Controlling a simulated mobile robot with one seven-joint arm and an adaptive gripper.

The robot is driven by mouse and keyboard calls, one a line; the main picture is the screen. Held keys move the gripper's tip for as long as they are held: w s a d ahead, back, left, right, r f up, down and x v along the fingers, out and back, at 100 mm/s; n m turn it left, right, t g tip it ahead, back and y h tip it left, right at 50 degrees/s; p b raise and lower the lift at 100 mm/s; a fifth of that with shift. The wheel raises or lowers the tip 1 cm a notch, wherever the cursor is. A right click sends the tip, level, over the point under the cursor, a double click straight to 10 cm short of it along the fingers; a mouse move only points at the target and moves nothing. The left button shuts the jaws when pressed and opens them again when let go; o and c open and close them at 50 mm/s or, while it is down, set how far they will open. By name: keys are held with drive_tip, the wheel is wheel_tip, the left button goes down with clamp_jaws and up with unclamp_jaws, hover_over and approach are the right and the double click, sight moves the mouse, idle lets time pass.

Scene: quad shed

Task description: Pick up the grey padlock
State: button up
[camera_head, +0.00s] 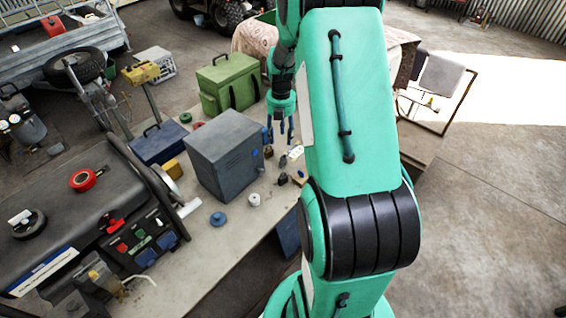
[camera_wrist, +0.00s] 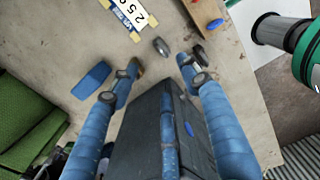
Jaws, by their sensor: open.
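A small grey object that looks like the grey padlock (camera_wrist: 161,46) lies on the worktop (camera_wrist: 240,85), just beyond and between my fingertips in the wrist view. In the head view it is a small grey shape (camera_head: 283,160) below my gripper (camera_head: 280,142). My gripper (camera_wrist: 158,72) is open and empty, with its blue fingers spread above the worktop. A dark object (camera_wrist: 203,55) lies by the right fingertip, and a brownish one (camera_wrist: 138,66) is partly hidden by the left fingertip.
A grey metal box (camera_head: 225,155) stands left of my gripper, close to the fingers. A green case (camera_head: 228,83) stands behind.

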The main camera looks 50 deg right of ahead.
sight(282, 159)
drive_tip(key=shift+f, duration=0.15)
drive_tip(key=shift+f+b, duration=0.8)
drive_tip(key=shift+f, duration=3.35)
drive_tip(key=shift+f, duration=0.1)
drive_tip(key=shift+d+f+b, duration=0.1)
drive_tip(key=shift+f+b, duration=0.75)
drive_tip(key=shift+f, duration=1.65)
clamp_jaws()
